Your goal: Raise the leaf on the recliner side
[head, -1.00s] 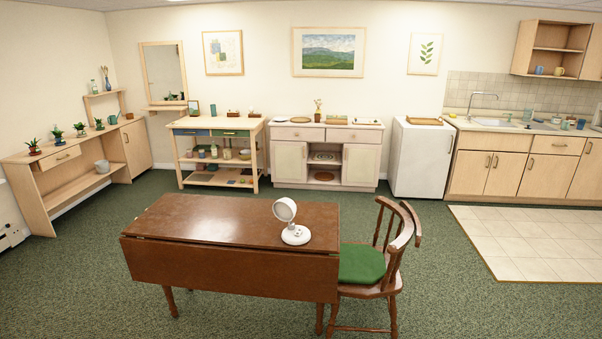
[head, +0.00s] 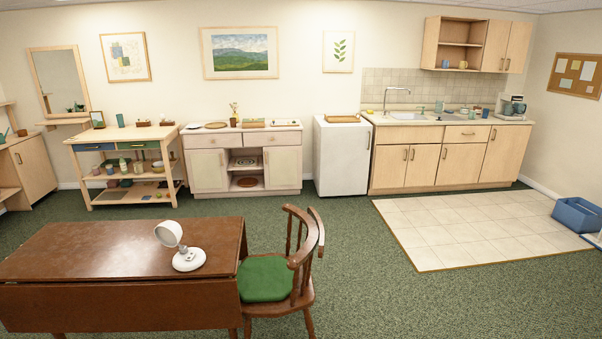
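A brown wooden drop-leaf table (head: 95,247) stands at the lower left in the head view, its left end close to the picture's edge. Its near leaf (head: 120,306) hangs down along the side facing me. A narrower brown panel, seemingly part of the table, shows at its right end (head: 243,240). A white round-headed lamp (head: 187,260) stands on the tabletop near the right end. No recliner is in view. Neither of my grippers is in view.
A wooden chair (head: 305,250) with a green cushion (head: 264,279) stands close against the table's right end. A blue bin (head: 577,214) sits at the far right. Cabinets and a white fridge (head: 341,157) line the back wall. Green carpet (head: 400,300) is clear to the right.

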